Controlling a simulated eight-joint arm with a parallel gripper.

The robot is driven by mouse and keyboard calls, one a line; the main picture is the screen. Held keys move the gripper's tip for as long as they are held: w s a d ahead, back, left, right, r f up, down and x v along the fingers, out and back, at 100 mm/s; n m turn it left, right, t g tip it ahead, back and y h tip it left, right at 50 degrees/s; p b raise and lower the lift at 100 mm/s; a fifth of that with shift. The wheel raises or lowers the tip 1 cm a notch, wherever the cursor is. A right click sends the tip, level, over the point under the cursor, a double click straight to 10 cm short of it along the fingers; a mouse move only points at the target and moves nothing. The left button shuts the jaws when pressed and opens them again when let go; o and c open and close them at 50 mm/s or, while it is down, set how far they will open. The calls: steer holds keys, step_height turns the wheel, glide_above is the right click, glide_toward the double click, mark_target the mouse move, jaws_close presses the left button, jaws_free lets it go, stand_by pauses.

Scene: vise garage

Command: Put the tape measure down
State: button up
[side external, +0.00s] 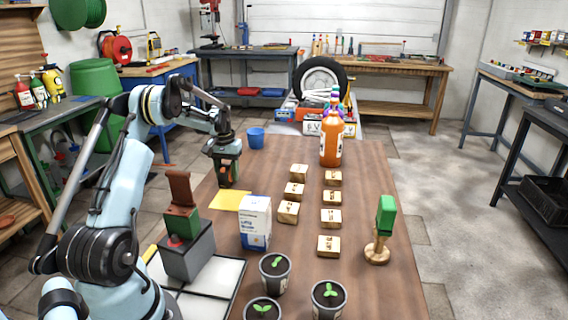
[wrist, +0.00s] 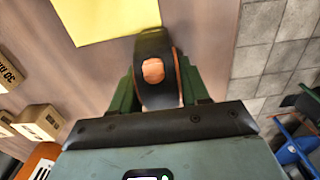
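The tape measure, black with an orange centre, shows in the wrist view (wrist: 153,71) between the green fingers of my gripper (wrist: 158,88). My gripper is shut on it. In the side view my gripper (side external: 228,172) points down over the far left part of the wooden table (side external: 300,240), just behind a yellow sheet (side external: 230,201). The tape measure is mostly hidden by the fingers there. I cannot tell whether it touches the table. In the wrist view the yellow sheet (wrist: 105,18) lies just beyond the tape measure.
A blue cup (side external: 256,138) stands behind my gripper. A grey box with a red-green device (side external: 188,250) and potted seedlings (side external: 275,275) are in front.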

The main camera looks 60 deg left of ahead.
steer(key=shift+o, duration=1.4)
steer(key=shift+r, duration=0.15)
step_height(320, 180, up, 12)
steer(key=w+d+r+m+t+y, duration=0.1)
steer(key=d+r+m+t, duration=0.15)
steer(key=d, duration=0.85)
steer(key=w+d+r+m+t, duration=0.15)
steer(key=d+r, duration=0.25)
steer(key=d, duration=0.7)
steer(key=s+d+f+m+t, duration=0.1)
steer(key=s+d+f, duration=0.1)
steer(key=d, duration=0.3)
steer(key=s+d+f+m+t, duration=0.1)
steer(key=s+d+f+m, duration=0.1)
steer(key=s+d, duration=0.2)
steer(key=s+d+f+m+t+h, duration=0.1)
steer(key=s+d+m, duration=0.1)
steer(key=d, duration=0.5)
steer(key=shift+s+d+f, duration=0.35)
steer(key=shift+s+f, duration=0.05)
steer(key=shift+s, duration=0.3)
